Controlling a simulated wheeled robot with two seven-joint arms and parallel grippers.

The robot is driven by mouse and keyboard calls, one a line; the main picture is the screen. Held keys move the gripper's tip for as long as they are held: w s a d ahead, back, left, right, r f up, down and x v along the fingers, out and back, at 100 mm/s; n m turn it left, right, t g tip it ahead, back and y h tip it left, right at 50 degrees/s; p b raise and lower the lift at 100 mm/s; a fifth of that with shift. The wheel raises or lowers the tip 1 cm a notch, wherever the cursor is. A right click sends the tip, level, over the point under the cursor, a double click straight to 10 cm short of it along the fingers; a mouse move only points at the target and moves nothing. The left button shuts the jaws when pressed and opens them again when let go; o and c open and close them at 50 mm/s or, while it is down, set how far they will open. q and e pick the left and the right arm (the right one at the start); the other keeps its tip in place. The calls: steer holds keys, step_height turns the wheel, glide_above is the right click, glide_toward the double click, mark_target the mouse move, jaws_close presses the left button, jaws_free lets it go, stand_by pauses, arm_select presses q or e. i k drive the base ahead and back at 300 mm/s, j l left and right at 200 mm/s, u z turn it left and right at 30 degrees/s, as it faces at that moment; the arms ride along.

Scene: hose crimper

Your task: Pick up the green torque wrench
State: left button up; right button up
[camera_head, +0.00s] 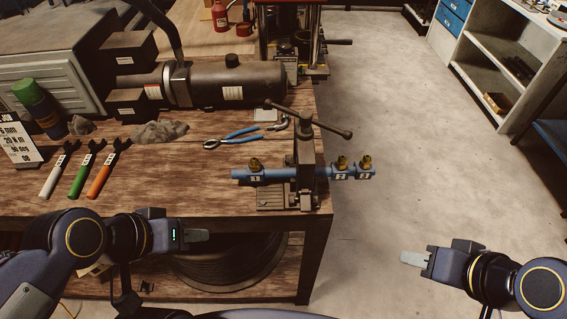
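The green torque wrench (83,178) lies on the wooden bench at the left, between a white-handled wrench (56,173) and an orange-handled wrench (103,177). Its dark head points away from me and its green handle towards me. My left gripper (203,236) is in front of the bench's front edge, to the right of and nearer than the green wrench, apart from it. My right gripper (408,258) is over the floor to the right of the bench. Both grippers are seen side-on, so I cannot tell how far their fingers are apart. Neither shows anything held.
A vise (304,165) clamps a blue pipe (272,174) with brass fittings at the bench's right end. Blue-handled pliers (238,136), grey rags (160,132), a green-capped bottle (41,108) and a sign card (19,142) stand or lie around the wrenches. A dark cylinder (215,84) lies behind.

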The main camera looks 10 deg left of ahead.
mark_target(79, 180)
steer(key=k+u, duration=0.1)
steer(key=u, duration=1.7)
steer(key=z, duration=1.1)
steer(key=i+j+z, duration=0.1)
steer(key=j+z, duration=1.15)
steer(key=k+j, duration=0.1)
steer(key=j, duration=0.25)
steer(key=j+z, duration=0.1)
steer(key=j, duration=0.3)
steer(key=k+j, duration=0.15)
steer(key=j, duration=0.2)
steer(key=k+j+z, duration=0.1)
steer(key=j, duration=0.25)
